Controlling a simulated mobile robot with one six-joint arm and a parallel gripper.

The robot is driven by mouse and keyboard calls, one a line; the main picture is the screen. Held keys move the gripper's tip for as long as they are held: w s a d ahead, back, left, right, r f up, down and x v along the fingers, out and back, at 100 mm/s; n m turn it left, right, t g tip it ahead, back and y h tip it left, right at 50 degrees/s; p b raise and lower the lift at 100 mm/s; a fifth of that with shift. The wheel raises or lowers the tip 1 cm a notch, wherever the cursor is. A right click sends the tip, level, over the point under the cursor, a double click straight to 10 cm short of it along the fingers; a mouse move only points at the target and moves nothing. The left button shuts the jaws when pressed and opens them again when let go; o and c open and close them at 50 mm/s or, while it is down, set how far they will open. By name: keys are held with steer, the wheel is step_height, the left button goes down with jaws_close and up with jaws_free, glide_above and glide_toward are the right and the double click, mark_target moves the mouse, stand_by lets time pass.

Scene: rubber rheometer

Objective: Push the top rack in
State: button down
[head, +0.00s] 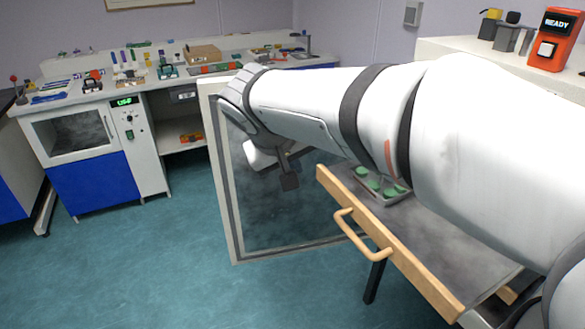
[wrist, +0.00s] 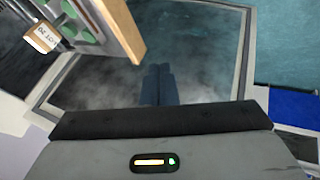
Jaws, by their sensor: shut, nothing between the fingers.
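The pulled-out rack (head: 440,228) is a grey sheet with a wooden front rail (head: 345,200) and a wooden loop handle (head: 362,236). A small tray with green round pieces (head: 375,184) sits on it. Whether this is the top rack I cannot tell. My gripper (head: 290,182) is shut and empty, left of the rail and apart from it, in front of the open glass door (head: 285,215). In the wrist view the dark fingertips (wrist: 157,72) lie together before the door glass, with the rail (wrist: 122,32) and green pieces (wrist: 80,12) at upper left.
The door frame (head: 222,180) stands open close to my gripper. A tag with print (wrist: 42,37) shows at upper left in the wrist view. A cluttered bench (head: 95,97) with a glass-fronted oven stands behind. The teal floor (head: 130,270) at left is clear.

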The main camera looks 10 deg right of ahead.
steer(key=w+d+f, duration=0.5)
steer(key=w+f, duration=0.2)
steer(key=f, duration=0.1)
steer(key=shift+w+d+t+b, duration=0.2)
steer(key=shift+w+t+b, duration=0.1)
steer(key=shift+b, duration=0.15)
